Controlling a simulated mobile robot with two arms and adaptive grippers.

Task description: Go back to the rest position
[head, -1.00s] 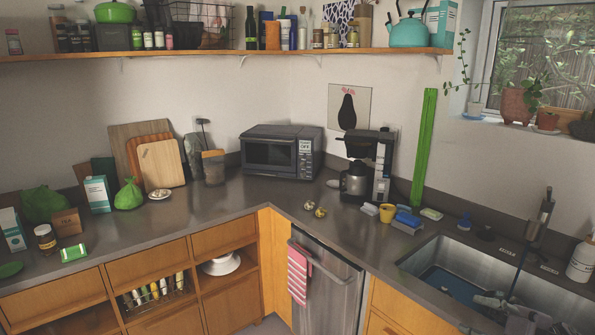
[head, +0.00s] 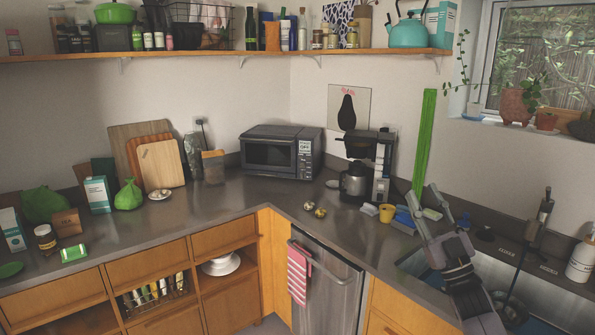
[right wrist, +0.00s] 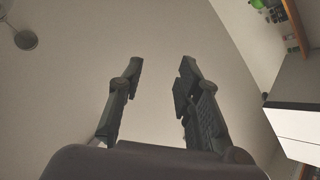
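My right gripper (head: 424,205) is raised over the left part of the sink at the right of the head view, its fingers pointing up. Its two fingers are spread apart with nothing between them. In the right wrist view the right gripper (right wrist: 158,80) also shows open and empty, with bare wall or ceiling beyond it. My left gripper is not in the head view. The right gripper hides part of the sink and partly covers the blue item by the sink's back edge.
The sink (head: 520,285) lies at the lower right. On the counter are a microwave (head: 281,152), a coffee maker (head: 369,165), a yellow cup (head: 387,213) and cutting boards (head: 161,164). A shelf (head: 220,53) runs along the wall above. The counter's middle is mostly clear.

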